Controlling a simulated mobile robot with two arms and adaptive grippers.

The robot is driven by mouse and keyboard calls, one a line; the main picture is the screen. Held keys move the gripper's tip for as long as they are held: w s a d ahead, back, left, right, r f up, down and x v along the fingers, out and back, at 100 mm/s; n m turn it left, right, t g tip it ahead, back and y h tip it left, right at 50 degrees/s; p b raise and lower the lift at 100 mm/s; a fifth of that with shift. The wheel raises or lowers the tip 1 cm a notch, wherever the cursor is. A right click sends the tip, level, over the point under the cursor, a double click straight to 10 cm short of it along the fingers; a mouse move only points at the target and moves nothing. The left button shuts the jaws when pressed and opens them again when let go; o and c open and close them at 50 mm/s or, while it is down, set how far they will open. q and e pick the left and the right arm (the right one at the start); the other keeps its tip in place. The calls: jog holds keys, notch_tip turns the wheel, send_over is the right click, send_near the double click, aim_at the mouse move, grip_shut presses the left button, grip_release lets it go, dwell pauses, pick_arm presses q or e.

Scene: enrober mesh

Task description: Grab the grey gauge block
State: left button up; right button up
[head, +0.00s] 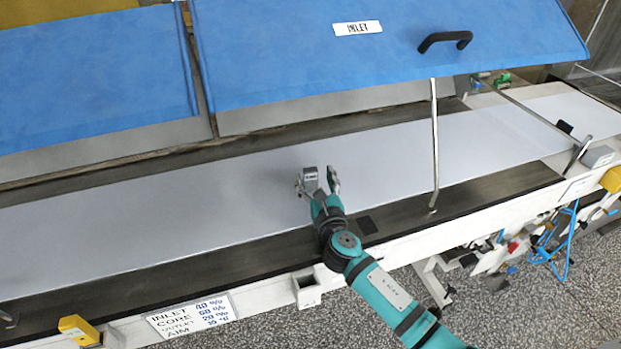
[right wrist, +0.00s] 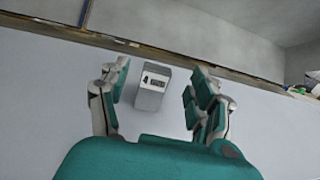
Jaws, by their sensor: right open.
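The grey gauge block (head: 310,175) stands on the pale belt, just beyond the fingertips of my right gripper (head: 318,186) in the head view. In the right wrist view the block (right wrist: 151,90) shows a dark marking on its top and lies between the two spread fingers of my right gripper (right wrist: 157,95), nearer the left one. There is a visible gap on the right side; contact on the left cannot be told. The right gripper is open and holds nothing. My left gripper is not in view.
The blue INLET cover (head: 380,50) is raised above the belt (head: 150,215), with a thin metal strut (head: 434,140) standing right of my gripper. A white frame rail (head: 400,246) runs along the near side. The belt left of the block is clear.

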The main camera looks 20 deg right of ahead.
aim_at(311, 172)
jog(key=w, duration=0.4)
jog(key=shift+w+f, duration=0.25)
jog(key=shift+w, duration=0.1)
jog(key=shift+s, duration=0.1)
jog(key=shift+c, duration=0.2)
grip_shut()
jog(key=shift+r, duration=0.15)
